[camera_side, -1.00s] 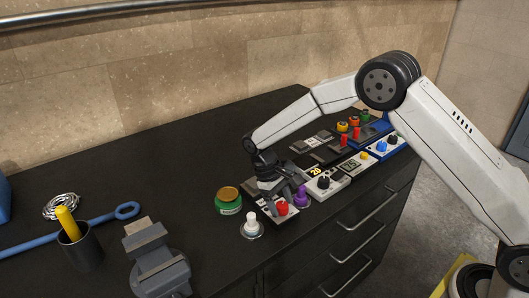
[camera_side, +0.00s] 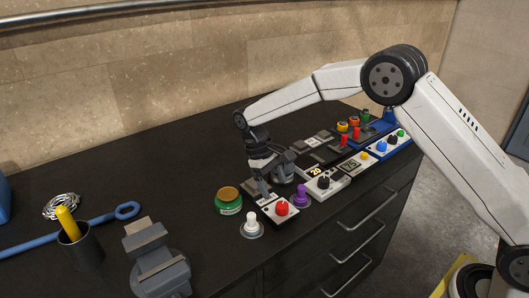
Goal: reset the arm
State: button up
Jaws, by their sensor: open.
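My gripper (camera_side: 276,189) points down over the counter, just behind the white box with the red knob (camera_side: 281,208). It is open, and I see nothing between its fingers. The black fingers overlap the back edge of that box in the picture; whether they touch it I cannot tell. Behind the gripper, a grey device is partly hidden.
A white knob (camera_side: 250,224), a green tin (camera_side: 228,201) and a purple knob (camera_side: 300,196) stand close around the gripper. Control boxes (camera_side: 324,183) with knobs and switches fill the right. A vise (camera_side: 157,262), a blue wrench (camera_side: 97,220) and a dark cup (camera_side: 81,251) are left.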

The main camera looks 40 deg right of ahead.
jog(key=shift+v, duration=0.85)
jog(key=s+d+m+t, duration=0.1)
jog(key=s+d+t, duration=0.2)
jog(key=s, duration=0.7)
jog(key=s+d+m+t+y, duration=0.1)
jog(key=s+d+t, duration=0.3)
jog(key=s, duration=0.7)
jog(key=shift+d+r+y, duration=0.3)
jog(key=shift+d+r, duration=0.1)
